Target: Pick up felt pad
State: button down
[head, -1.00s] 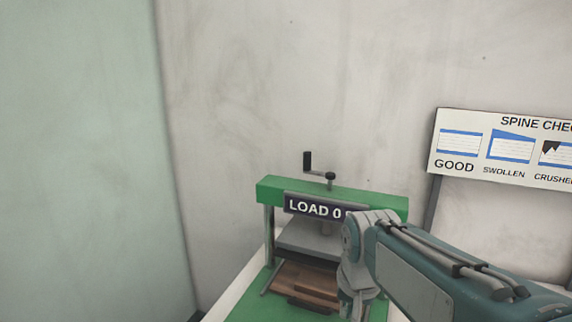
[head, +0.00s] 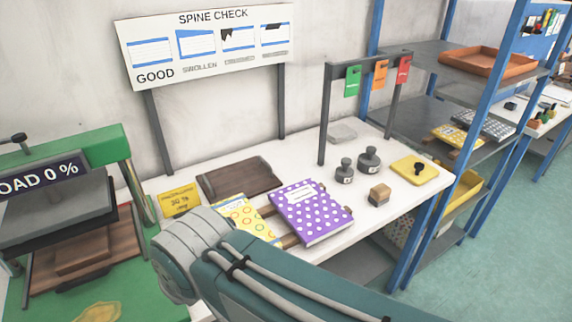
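A flat light-grey piece (head: 342,133) lies at the back of the white table, behind the dark weights and near the tag stand. It may be the felt pad, but it is too small to be sure. A yellow pad (head: 408,167) with a small black-handled object on it lies at the table's right end. My arm crosses the bottom of the head view, and its gripper is not in view.
A green press (head: 98,145) stands at left. The white table (head: 388,215) holds a purple dotted book (head: 309,211), a patterned yellow book (head: 250,218), a dark wooden board (head: 240,178) and two weights (head: 369,160). A blue-framed shelf (head: 407,245) stands right.

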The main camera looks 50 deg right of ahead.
aim_at(379, 194)
jog(key=z, duration=2.55)
